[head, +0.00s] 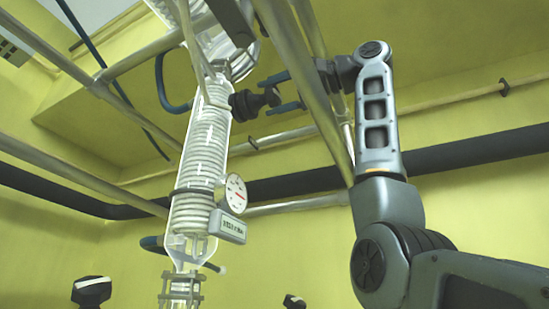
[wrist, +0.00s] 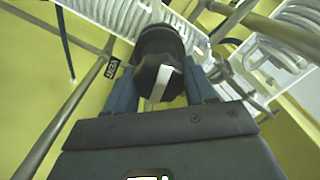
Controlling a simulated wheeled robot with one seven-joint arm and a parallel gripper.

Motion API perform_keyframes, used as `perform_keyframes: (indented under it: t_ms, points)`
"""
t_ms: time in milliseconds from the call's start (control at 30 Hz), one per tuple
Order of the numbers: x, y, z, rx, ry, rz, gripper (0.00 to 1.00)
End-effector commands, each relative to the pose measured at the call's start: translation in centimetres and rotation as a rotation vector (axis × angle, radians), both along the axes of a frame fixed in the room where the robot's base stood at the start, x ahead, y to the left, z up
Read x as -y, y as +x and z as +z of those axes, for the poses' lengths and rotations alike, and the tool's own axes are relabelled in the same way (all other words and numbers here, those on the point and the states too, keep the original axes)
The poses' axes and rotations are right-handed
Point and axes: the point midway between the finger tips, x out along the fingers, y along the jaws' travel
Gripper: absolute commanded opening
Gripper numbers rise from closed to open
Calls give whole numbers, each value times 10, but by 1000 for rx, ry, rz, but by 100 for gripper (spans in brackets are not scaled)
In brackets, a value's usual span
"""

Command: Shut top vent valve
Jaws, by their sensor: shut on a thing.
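The top vent valve (head: 246,104) is a black valve with a knob, on the right side of the upper glass column. In the wrist view its dark knob (wrist: 158,50) fills the upper middle, with a white bar mark running roughly up and down the picture, slightly slanted. My gripper (head: 279,93) reaches the knob from the right in the head view. Its blue fingers (wrist: 162,88) stand on either side of the knob and are shut on it. The inner contact faces are partly hidden.
A glass column with a white coil (head: 198,150) stands left of my arm and carries a round gauge (head: 234,193) and a small display (head: 228,228). Slanting metal frame bars (head: 318,95) pass close to my gripper. A dark pipe (head: 480,149) runs along the yellow wall.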

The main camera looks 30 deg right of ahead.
Motion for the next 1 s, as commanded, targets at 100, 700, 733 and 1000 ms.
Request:
perform_keyframes:
  t_ms: [100, 700, 733, 1000]
  points:
    - [1, 0, 0, -42, 63, 0, 24]
    - [1, 1, 0, -129, 181, -2, 24]
    - [1, 1, 0, -129, 181, -2, 24]
    - [2, 1, 0, -128, 180, -2, 57]
